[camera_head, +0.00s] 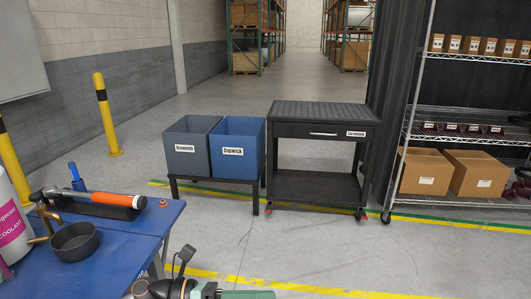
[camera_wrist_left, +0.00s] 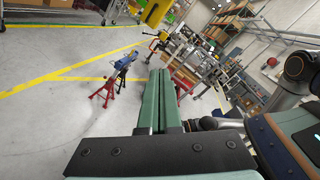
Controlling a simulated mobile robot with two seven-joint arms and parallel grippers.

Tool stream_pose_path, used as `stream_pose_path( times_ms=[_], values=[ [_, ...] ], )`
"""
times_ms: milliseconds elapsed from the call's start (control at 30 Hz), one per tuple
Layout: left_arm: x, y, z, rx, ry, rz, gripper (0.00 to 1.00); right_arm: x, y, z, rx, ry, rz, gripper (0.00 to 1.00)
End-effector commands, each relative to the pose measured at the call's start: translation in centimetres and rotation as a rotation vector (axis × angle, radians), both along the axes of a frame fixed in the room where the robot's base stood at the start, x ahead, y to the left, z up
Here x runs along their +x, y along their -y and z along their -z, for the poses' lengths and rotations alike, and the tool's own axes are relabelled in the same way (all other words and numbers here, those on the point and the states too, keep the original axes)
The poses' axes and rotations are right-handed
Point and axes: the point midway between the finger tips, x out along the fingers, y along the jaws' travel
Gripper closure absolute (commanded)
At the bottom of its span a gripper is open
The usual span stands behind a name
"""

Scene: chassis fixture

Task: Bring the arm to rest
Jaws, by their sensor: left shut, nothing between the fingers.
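My left gripper (camera_head: 262,295) shows at the bottom edge of the head view, low over the floor and to the right of the blue table. Only part of it is in the picture. In the left wrist view its two long green fingers (camera_wrist_left: 163,75) lie side by side, shut, with nothing between them. Links of my arm show beside it in the head view. My right gripper is in neither view.
The blue table (camera_head: 110,262) at left holds a black pan (camera_head: 75,241), an orange-handled tool (camera_head: 118,199) and a white bottle (camera_head: 12,225). Two bins (camera_head: 238,150), a black cart (camera_head: 318,122) and a wire shelf (camera_head: 465,199) stand beyond. The floor between is clear.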

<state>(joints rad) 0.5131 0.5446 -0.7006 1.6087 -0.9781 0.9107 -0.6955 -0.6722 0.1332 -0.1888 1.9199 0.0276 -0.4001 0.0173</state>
Motion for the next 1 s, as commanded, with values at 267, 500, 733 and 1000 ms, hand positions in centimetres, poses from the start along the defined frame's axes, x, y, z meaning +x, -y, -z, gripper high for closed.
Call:
stream_pose_path(
  times_ms=[267,500,733,1000],
  values=[
    [1.8,-2.2,1.0,-0.562,-0.76,-0.426,1.0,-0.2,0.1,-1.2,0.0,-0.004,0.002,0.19],
    [-0.1,-9.2,10.6,-0.987,-1.476,-0.841,1.0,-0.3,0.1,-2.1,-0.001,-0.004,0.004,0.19],
    [-9.3,-14.3,21.3,-1.325,-2.061,-1.232,1.0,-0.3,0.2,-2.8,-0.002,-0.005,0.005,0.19],
    [-15.6,-15.7,25.4,-1.478,-2.31,-1.428,1.0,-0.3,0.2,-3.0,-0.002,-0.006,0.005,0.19]
  ],
)
